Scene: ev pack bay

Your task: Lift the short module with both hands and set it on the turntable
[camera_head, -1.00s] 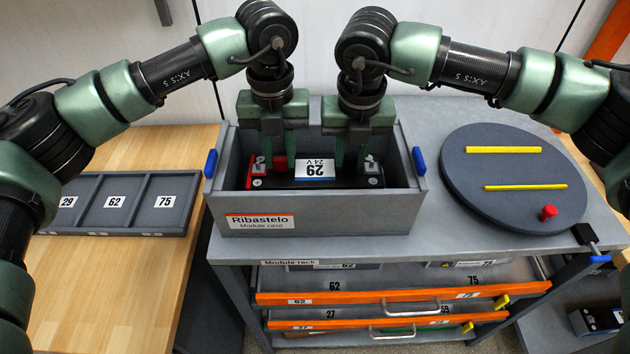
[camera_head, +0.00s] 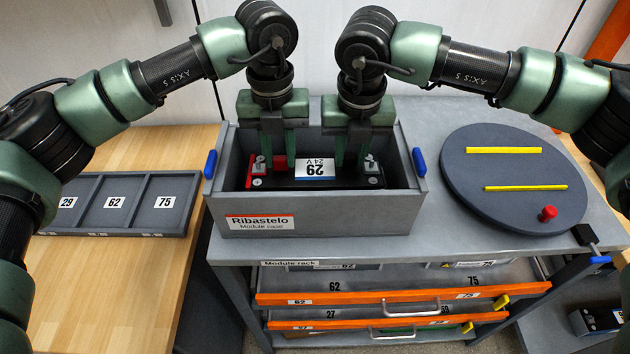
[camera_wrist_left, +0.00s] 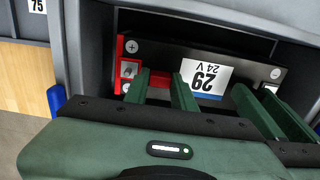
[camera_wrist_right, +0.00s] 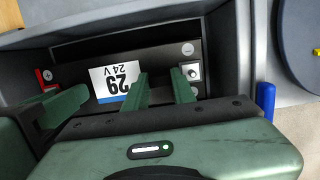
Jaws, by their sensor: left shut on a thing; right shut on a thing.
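The short module (camera_head: 314,182) is black with a white label reading 29, 24 V and a red end piece. It sits inside the grey module case (camera_head: 330,211), its label upside down. My left gripper (camera_head: 277,166) reaches into the case and is shut on the module near its red end; the module also shows in the left wrist view (camera_wrist_left: 200,52). My right gripper (camera_head: 350,164) is shut on the module near its other end, seen too in the right wrist view (camera_wrist_right: 158,90). The fingertips' lower ends are hidden. The turntable (camera_head: 512,200), a dark disc, stands to the right.
Two yellow strips (camera_head: 504,150) and a red knob (camera_head: 548,212) are on the turntable. The case has blue side handles (camera_head: 419,161). A divided tray (camera_head: 115,232) lies on the wooden bench at left. Orange-fronted drawers (camera_head: 400,291) stand out below.

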